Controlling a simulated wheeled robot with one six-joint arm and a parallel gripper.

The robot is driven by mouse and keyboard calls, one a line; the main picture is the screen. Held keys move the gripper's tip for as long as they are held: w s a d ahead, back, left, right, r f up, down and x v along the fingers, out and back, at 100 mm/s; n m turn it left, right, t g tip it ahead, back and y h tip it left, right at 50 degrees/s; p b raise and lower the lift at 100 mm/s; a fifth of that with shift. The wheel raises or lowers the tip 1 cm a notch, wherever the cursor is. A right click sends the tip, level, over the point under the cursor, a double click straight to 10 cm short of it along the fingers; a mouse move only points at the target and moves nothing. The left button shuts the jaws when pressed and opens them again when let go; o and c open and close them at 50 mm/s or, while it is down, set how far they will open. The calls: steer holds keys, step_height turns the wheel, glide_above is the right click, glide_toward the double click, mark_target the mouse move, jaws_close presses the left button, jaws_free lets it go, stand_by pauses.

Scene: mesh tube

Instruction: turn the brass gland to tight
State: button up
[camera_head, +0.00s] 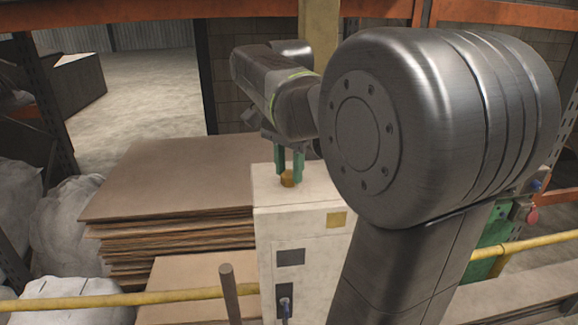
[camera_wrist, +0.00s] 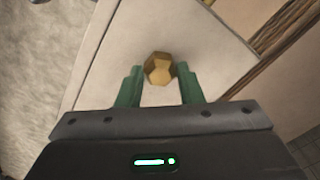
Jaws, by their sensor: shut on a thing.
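The brass gland (camera_head: 288,179) stands on top of a pale cabinet (camera_head: 300,219), near its back edge. In the wrist view the gland (camera_wrist: 158,69) shows a faceted, nut-like top between the two green fingers. My gripper (camera_head: 290,170) points down over the cabinet top, with a fingertip on either side of the gland. My gripper (camera_wrist: 159,80) is shut on it. The lower part of the gland is partly hidden by the fingers, and how tight it sits cannot be told.
Stacked brown sheets (camera_head: 170,185) lie left of the cabinet. A yellow rail (camera_head: 130,299) and a dark upright post (camera_head: 229,290) stand in front. White sacks (camera_head: 75,225) fill the left. My arm hides much of the right side. Orange rack beams cross the top.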

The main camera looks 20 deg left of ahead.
mark_target(289, 172)
steer(key=m, duration=0.4)
steer(key=shift+m, duration=0.4)
stand_by(0.4)
steer(key=o, duration=1)
steer(key=shift+c, duration=0.2)
steer(key=shift+r, duration=0.1)
step_height(289, 172, up, 14)
steer(key=shift+f, duration=0.2)
steer(key=shift+f, duration=0.1)
